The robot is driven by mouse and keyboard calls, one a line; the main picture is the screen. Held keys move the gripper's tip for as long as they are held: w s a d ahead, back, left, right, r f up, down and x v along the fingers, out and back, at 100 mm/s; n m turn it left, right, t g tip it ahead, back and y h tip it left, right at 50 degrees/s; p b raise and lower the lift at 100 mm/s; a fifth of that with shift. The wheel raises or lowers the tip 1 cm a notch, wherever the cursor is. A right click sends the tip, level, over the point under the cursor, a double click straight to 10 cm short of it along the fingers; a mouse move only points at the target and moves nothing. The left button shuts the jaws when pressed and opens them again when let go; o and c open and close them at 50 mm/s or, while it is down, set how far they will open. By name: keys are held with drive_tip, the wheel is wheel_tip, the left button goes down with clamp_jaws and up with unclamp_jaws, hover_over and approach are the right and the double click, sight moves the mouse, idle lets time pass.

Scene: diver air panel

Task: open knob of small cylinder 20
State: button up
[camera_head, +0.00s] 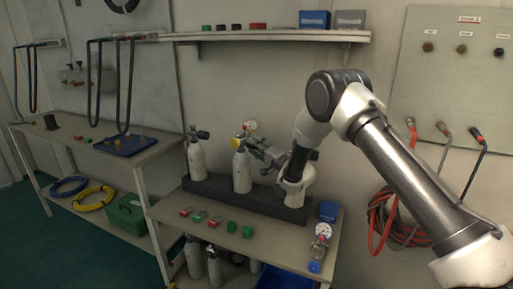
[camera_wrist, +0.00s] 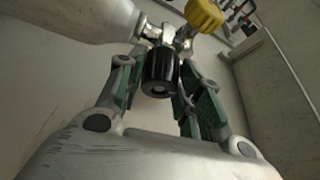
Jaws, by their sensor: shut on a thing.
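A white small cylinder (camera_head: 242,172) stands upright in the dark rack, with a valve, a yellow knob (camera_head: 235,142) and a red-and-white gauge on top. My gripper (camera_head: 263,156) reaches it from the right at valve height. In the wrist view the cylinder (camera_wrist: 75,18) lies across the upper left and the yellow knob (camera_wrist: 204,14) shows at the top. A black ribbed knob (camera_wrist: 159,75) sits between the green-padded fingers of my gripper (camera_wrist: 157,90), which are shut on it. I cannot read any number on the cylinder.
Another white cylinder (camera_head: 197,161) with a black knob stands to the left in the rack (camera_head: 216,190). Red and green small parts (camera_head: 199,216) lie on the bench front. A gauge fitting (camera_head: 322,232) and a blue box (camera_head: 328,211) are at its right end. A shelf (camera_head: 265,36) runs above.

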idle(0.3)
drive_tip(key=o, duration=1)
drive_tip(key=v, duration=1.2)
drive_tip(key=shift+f, duration=0.15)
